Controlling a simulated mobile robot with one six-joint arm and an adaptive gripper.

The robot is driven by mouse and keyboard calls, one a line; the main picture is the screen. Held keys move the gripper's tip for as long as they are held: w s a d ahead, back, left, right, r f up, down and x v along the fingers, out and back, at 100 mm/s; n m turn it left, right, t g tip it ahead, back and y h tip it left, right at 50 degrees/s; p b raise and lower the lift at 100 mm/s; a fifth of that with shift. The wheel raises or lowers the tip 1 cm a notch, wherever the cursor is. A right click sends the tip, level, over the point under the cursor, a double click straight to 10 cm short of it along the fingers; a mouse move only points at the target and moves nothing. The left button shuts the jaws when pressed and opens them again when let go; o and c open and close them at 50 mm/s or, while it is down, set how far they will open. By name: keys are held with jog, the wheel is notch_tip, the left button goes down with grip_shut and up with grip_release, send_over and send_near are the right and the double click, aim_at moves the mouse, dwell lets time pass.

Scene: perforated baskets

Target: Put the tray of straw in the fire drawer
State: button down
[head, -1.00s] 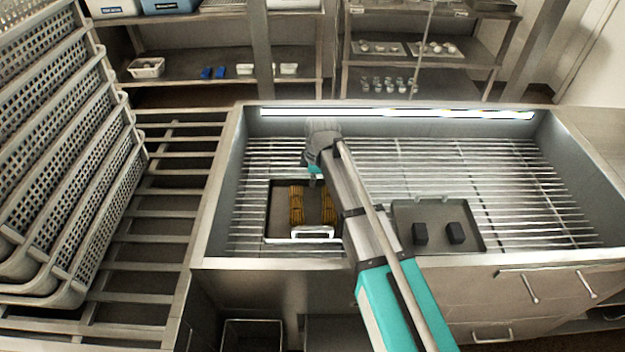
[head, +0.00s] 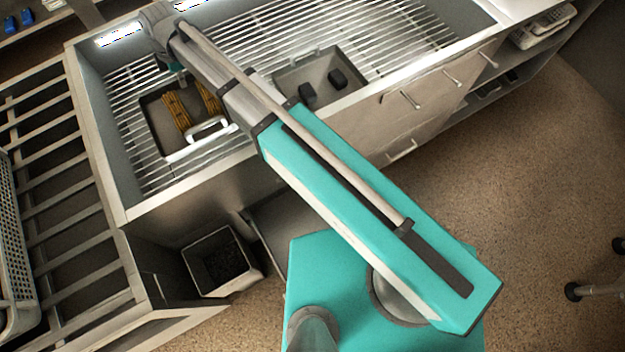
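The tray of straw (head: 163,148) is a dark square tray with a white handle at its near side. It holds two yellow-brown straw bundles (head: 178,112) and sits on the metal grate of the grey basin. My gripper (head: 172,66) is over the far side of this tray, partly hidden by my wrist, so its fingers cannot be made out. A drawer front (head: 425,100) with metal handles is set in the cabinet under the basin's right part and looks shut. Which drawer is the fire drawer cannot be told.
A second tray (head: 345,64) with two black blocks sits on the grate to the right. An open bin (head: 222,262) of dark bits stands below the basin. A slatted rack (head: 75,190) and perforated basket (head: 14,250) are at left. The floor at right is mostly clear.

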notch_tip(320, 180, up, 18)
jog(key=p, duration=1.7)
jog(key=shift+s+d, duration=0.15)
jog(key=shift+s, duration=0.05)
